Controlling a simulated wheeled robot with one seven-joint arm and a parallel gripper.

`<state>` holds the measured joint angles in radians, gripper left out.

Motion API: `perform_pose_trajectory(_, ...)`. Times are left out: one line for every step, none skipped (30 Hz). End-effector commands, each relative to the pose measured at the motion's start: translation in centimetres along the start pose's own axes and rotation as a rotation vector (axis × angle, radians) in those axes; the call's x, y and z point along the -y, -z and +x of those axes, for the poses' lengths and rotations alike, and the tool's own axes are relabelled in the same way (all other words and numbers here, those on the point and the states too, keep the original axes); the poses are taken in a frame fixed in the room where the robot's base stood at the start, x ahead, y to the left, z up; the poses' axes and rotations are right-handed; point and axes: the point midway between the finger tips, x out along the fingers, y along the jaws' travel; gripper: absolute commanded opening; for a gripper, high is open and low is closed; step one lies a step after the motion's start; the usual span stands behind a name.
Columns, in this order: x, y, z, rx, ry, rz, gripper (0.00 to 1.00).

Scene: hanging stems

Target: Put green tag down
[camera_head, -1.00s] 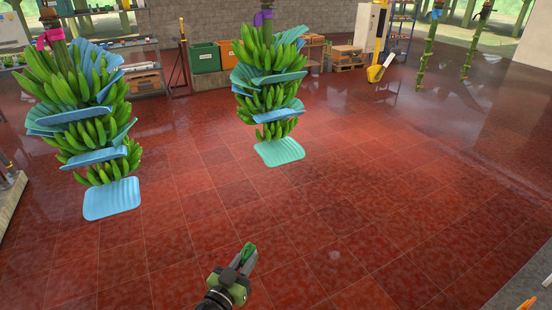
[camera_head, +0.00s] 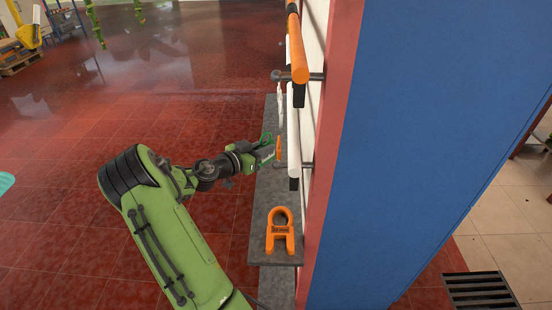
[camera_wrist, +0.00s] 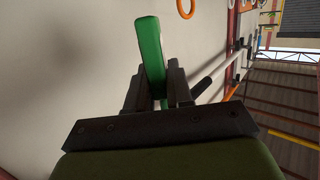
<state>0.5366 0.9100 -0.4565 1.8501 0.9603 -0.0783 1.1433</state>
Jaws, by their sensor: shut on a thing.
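My gripper (camera_head: 264,152) is shut on the green tag (camera_wrist: 150,48), which sticks out between the dark fingers in the wrist view. In the head view only a small green part of the tag shows at the gripper's end. The gripper is at the grey ledge (camera_head: 259,225) along the wall, beside a small orange-tipped item. I cannot tell whether the tag touches anything beyond the fingers.
An orange tool (camera_head: 280,238) with a ring-shaped end lies on the near part of the ledge. An orange bar (camera_head: 297,50) and a white bar run along the wall above it. A blue wall panel (camera_head: 430,130) stands to the right.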

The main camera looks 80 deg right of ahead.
Motion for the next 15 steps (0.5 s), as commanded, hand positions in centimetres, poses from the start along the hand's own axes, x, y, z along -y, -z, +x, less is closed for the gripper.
perform_pose_trajectory(-1.1, 0.1, 1.4, 0.004, -0.026, 0.009, 0.0)
perform_pose_trajectory(-1.6, 0.3, 1.9, 0.006, -0.036, 0.01, 0.0)
perform_pose_trajectory(-2.0, 0.5, 2.5, 0.008, -0.047, 0.011, 0.0)
perform_pose_trajectory(-2.2, 0.5, 2.7, 0.01, -0.052, 0.011, 0.0)
perform_pose_trajectory(-2.4, 0.4, 2.9, 0.011, -0.055, 0.009, 0.0)
perform_pose_trajectory(-2.5, -0.2, 3.1, 0.012, -0.058, 0.008, 0.0)
perform_pose_trajectory(-2.5, -0.8, 3.3, 0.012, -0.058, 0.007, 0.0)
perform_pose_trajectory(-2.5, -1.6, 3.4, 0.013, -0.058, 0.004, 0.0)
perform_pose_trajectory(-2.5, -2.6, 3.6, 0.012, -0.058, 0.004, 0.0)
perform_pose_trajectory(-2.5, -3.3, 3.7, 0.011, -0.058, 0.003, 0.0)
perform_pose_trajectory(-2.5, -3.9, 3.8, 0.011, -0.058, 0.005, 0.0)
perform_pose_trajectory(-2.5, -4.6, 3.9, 0.011, -0.058, 0.005, 0.0)
perform_pose_trajectory(-2.5, -5.0, 3.9, 0.011, -0.058, 0.006, 0.0)
perform_pose_trajectory(-2.5, -5.3, 4.0, 0.011, -0.057, 0.008, 0.0)
perform_pose_trajectory(-2.5, -5.8, 4.1, 0.011, -0.057, 0.008, 0.0)
